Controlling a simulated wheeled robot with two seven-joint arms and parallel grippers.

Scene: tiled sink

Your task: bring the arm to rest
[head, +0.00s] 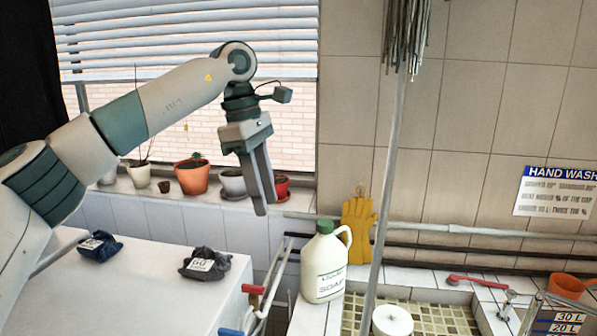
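My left arm comes in from the left and bends down at the wrist. Its gripper (266,208) hangs in the air in front of the window sill, fingers pointing down. The two fingers overlap from this side, so whether there is a gap between them is unclear. No held object shows at the fingertips. My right gripper is not in view.
Plant pots, including an orange one (191,177), stand on the sill behind the gripper. A soap jug (325,265) stands by the sink. A mop handle (385,200) rises in the middle. Dark bundles (205,263) lie on the white counter (150,290).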

